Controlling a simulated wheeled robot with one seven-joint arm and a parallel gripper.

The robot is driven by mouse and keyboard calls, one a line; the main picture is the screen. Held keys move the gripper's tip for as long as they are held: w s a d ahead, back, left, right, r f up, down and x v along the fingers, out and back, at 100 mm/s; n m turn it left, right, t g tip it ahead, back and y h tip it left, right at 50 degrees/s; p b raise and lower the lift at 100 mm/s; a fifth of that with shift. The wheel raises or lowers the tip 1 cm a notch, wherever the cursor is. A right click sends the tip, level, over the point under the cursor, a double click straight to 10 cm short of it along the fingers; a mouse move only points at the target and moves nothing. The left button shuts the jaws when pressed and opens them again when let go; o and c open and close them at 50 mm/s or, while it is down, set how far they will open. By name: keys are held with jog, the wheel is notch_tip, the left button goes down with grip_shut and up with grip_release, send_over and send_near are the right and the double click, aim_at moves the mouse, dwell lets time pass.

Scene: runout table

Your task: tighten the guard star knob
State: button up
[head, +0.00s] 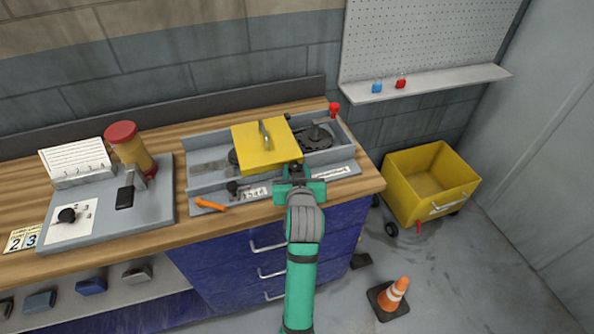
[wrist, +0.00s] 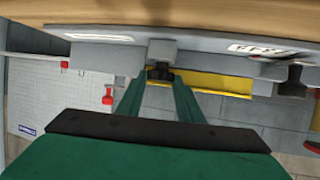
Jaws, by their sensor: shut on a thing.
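The yellow guard (head: 255,155) with a grey handle sits over the middle of the grey machine bed; its edge also shows in the wrist view (wrist: 215,84). A black star knob (wrist: 160,73) is at the front of the bed by the guard's right part. My gripper (head: 296,177) is at that knob. In the wrist view the two green fingers of my gripper (wrist: 160,85) close on it from both sides. In the head view the gripper mostly hides the knob.
Another black knob (head: 232,187) and an orange tool (head: 210,204) are left of my gripper. A red part (head: 334,109) stands at the bed's back right corner. A grey board (head: 152,205) with a red-capped jar (head: 127,145) is farther left. A yellow cart (head: 425,190) and cone (head: 395,292) are on the floor at right.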

jog(key=shift+a+m+h, duration=0.25)
jog(key=shift+m+h, duration=0.15)
jog(key=shift+h, duration=0.1)
jog(key=o, duration=1.1)
jog(key=shift+d, duration=0.1)
jog(key=shift+c, duration=0.2)
jog(key=v, duration=1)
jog(key=shift+s, duration=0.4)
jog(key=shift+w, duration=0.15)
